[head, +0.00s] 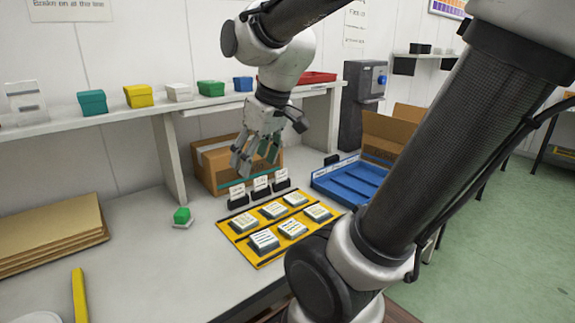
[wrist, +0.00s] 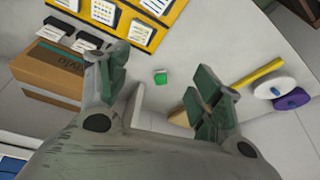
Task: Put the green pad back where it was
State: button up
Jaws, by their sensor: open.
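A small green block (head: 182,215) sits on a pale base on the grey table, left of the yellow mat; I take it to be the green pad. It also shows in the wrist view (wrist: 160,77), between and beyond my fingers. My gripper (head: 256,158) is open and empty, high above the table in front of the cardboard box. Its fingers point down and have dark green inner faces. It is apart from the block, to its right in the head view. A green box (head: 210,88) stands on the shelf among other coloured boxes.
The yellow mat (head: 236,238) holds several white labelled blocks. Black card stands (head: 261,188) line its back edge, near the cardboard box (head: 208,165). A blue tray (head: 345,184) lies right. Cardboard sheets (head: 50,235) and a yellow bar (head: 79,295) lie left. Table around the green block is clear.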

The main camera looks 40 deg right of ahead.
jog(key=s+d+m+h, duration=0.1)
jog(key=s+d+m, duration=0.1)
jog(key=s, duration=0.6)
jog(key=shift+d+m, duration=0.4)
jog(key=shift+d, duration=0.1)
